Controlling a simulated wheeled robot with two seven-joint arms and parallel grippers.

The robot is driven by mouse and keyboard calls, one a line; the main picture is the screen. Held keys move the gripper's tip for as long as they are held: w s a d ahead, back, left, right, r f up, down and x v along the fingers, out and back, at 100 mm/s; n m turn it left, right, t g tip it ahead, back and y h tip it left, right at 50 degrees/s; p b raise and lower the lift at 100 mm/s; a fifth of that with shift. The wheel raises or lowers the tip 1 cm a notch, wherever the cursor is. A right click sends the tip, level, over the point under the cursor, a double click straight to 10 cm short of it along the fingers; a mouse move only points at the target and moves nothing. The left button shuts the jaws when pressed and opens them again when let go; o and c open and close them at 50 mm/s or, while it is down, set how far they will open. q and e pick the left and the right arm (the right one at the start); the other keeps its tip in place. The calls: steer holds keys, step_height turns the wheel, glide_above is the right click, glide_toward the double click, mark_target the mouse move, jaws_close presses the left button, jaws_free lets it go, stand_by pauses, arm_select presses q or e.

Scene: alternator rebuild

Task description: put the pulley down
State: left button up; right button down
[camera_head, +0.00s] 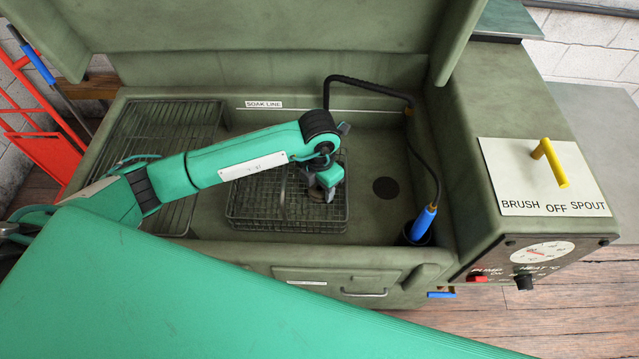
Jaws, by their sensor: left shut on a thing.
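My left gripper (320,190) reaches into the wash tank and points down over the right part of the wire basket (255,208). It is shut on a small dark grey thing, which I take to be the pulley; the gripper and wrist hide most of it. I cannot tell whether it touches the basket floor. The basket stands on the tank floor, with a handle across its middle. My right gripper is not in view.
A wire rack (165,125) covers the tank's left side. A black hose (408,135) runs down to a blue-handled brush (424,220) at the right. The tank floor right of the basket is clear around a dark drain (386,188). The raised lid (250,25) stands behind.

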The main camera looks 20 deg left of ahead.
arm_select(q)
steer(key=shift+f, duration=0.15)
steer(key=o, duration=1.1)
steer(key=shift+r, duration=0.45)
step_height(320, 180, up, 3)
steer(key=shift+r+b, duration=0.15)
steer(key=shift+b, duration=0.15)
step_height(320, 180, up, 8)
steer(key=shift+b, duration=0.4)
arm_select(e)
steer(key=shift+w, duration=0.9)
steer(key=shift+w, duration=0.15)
